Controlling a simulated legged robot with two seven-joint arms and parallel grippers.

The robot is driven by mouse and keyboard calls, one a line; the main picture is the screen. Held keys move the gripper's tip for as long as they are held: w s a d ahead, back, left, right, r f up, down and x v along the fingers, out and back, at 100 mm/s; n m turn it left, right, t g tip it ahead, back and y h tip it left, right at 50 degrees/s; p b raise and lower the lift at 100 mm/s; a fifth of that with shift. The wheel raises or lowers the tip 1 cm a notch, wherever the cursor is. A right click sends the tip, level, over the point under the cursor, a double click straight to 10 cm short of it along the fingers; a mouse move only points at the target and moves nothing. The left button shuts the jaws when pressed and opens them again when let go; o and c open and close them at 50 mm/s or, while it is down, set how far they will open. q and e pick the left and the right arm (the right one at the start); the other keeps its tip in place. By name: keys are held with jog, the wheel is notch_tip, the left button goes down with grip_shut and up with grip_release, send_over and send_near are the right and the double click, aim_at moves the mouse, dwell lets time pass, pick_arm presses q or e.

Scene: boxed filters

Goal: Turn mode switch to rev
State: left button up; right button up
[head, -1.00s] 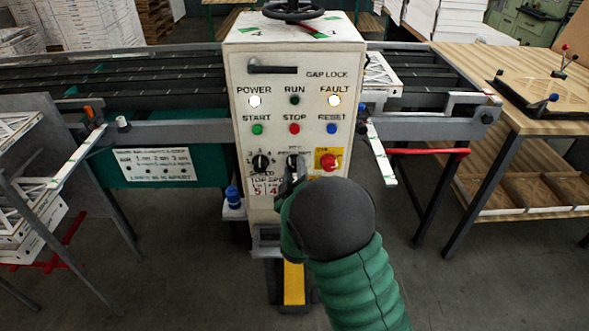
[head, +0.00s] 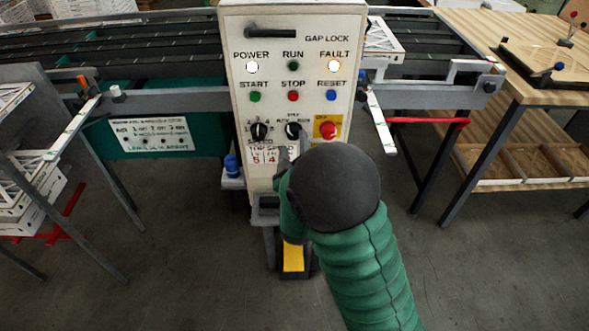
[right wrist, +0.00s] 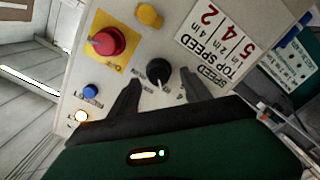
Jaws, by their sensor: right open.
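The mode switch (head: 292,130) is a black round knob on the white control panel (head: 240,75), between the speed knob (head: 259,131) and the red emergency button (head: 328,130). It also shows in the right wrist view (right wrist: 157,76), where its pale pointer mark points down the picture. Its labels are too small to read surely. My right gripper (head: 293,150) is open just below the switch in the head view. In the right wrist view its two fingers (right wrist: 160,88) stand either side of the knob; I cannot tell whether they touch it. My left gripper is not in view.
Start, stop and reset buttons (head: 293,96) sit above the switch. The conveyor (head: 150,45) runs behind the panel. A wooden table (head: 540,75) stands at right, a rack (head: 25,200) at left. A blue-capped item (head: 231,165) sits beside the panel's lower left.

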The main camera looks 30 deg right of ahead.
jog(key=p+v, duration=1.3)
jog(key=shift+a, duration=0.15)
jog(key=shift+f, duration=0.1)
